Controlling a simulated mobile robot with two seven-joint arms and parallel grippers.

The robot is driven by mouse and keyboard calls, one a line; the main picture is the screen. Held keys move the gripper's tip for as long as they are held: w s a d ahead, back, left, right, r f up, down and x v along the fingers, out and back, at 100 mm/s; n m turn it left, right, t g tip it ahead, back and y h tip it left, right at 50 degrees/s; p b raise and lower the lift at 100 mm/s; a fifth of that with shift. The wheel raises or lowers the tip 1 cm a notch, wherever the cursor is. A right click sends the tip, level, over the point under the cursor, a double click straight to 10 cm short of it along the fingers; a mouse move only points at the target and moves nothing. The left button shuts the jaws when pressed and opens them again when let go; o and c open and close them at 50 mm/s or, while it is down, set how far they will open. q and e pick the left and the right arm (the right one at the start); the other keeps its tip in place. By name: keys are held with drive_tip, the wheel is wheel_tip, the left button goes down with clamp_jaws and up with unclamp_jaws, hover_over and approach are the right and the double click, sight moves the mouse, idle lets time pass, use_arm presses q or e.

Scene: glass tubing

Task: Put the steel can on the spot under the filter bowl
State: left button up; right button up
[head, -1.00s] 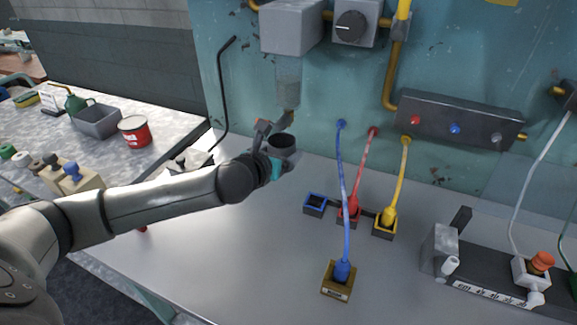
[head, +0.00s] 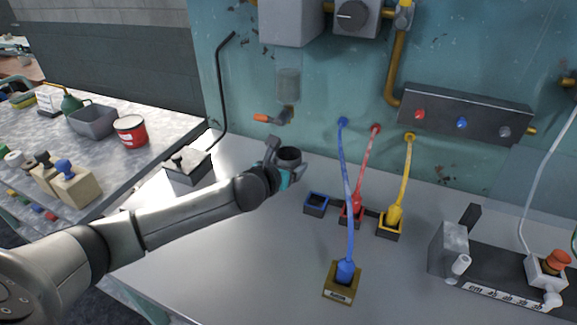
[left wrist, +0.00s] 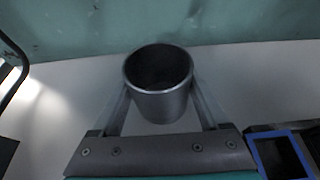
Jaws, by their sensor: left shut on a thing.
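The steel can (head: 289,156) is a grey, open-topped cup, upright in my left gripper (head: 287,165). In the left wrist view the can (left wrist: 158,84) sits between the two fingers of my left gripper (left wrist: 160,100), which are shut on it. The filter bowl (head: 288,86) is a clear cylinder on the teal wall, with an orange-handled drain tap (head: 268,118) beneath it. The can is below the tap in the head view. Whether its base touches the bench is hard to tell. My right gripper does not show.
A blue-rimmed socket (head: 317,203) and red and yellow plugs stand to the right of the can. A blue plug sits in a wooden block (head: 343,284) at the front. A dark box with a lever (head: 187,166) stands at left. The bench (head: 230,245) in front is clear.

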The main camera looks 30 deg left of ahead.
use_arm(q)
drive_tip(key=shift+f, duration=0.1)
drive_tip(key=o, duration=1.5)
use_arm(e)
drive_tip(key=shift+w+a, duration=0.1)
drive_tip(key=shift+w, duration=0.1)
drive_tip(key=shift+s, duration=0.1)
use_arm(q)
drive_tip(key=shift+s+r, duration=0.2)
drive_tip(key=p+v, duration=0.3)
drive_tip(key=v, duration=0.8)
drive_tip(key=shift+s+r, duration=0.1)
drive_tip(key=shift+s, duration=0.15)
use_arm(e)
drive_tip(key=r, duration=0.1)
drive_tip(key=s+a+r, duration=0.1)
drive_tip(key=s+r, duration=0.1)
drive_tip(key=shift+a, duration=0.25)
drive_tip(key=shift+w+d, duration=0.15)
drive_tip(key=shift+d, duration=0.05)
